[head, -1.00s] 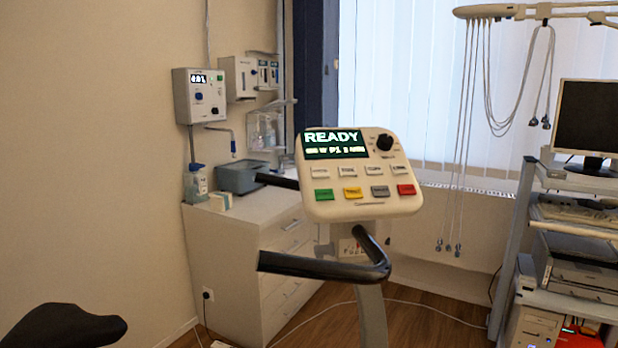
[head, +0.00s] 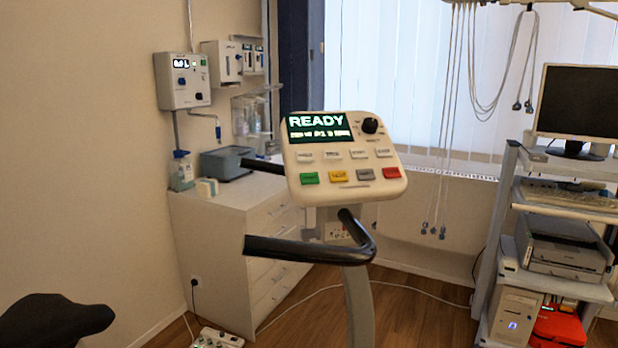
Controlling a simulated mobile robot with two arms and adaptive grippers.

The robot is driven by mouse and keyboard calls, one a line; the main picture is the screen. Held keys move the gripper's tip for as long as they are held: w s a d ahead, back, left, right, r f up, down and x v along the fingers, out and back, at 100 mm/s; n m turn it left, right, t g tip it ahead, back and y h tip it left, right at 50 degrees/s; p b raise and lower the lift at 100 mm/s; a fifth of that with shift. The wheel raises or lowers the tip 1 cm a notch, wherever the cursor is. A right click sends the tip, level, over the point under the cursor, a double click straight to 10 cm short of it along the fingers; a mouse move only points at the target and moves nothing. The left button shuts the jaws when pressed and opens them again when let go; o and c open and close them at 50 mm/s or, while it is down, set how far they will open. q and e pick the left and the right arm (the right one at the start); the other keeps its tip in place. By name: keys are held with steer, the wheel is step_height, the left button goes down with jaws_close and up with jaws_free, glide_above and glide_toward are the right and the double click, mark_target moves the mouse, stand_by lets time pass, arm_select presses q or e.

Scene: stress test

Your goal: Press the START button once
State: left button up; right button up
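The exercise bike's console (head: 345,190) stands in the middle of the head view. Its green screen (head: 319,127) reads READY. Below the screen are a row of pale buttons and a lower row of coloured ones. The green button (head: 309,178) is at the lower left; its label is too small to read, so I cannot tell if it is START. Beside it are a yellow button (head: 338,176), a grey button (head: 365,174) and a red button (head: 392,173). A black knob (head: 370,125) is at the upper right. Neither of my grippers is in view.
Black handlebars (head: 310,250) stick out below the console. The bike saddle (head: 52,320) is at lower left. A white cabinet (head: 215,240) stands behind. A cart (head: 492,250) with monitor (head: 582,102) and printer (head: 562,248) is at right. A power strip (head: 217,340) lies on the floor.

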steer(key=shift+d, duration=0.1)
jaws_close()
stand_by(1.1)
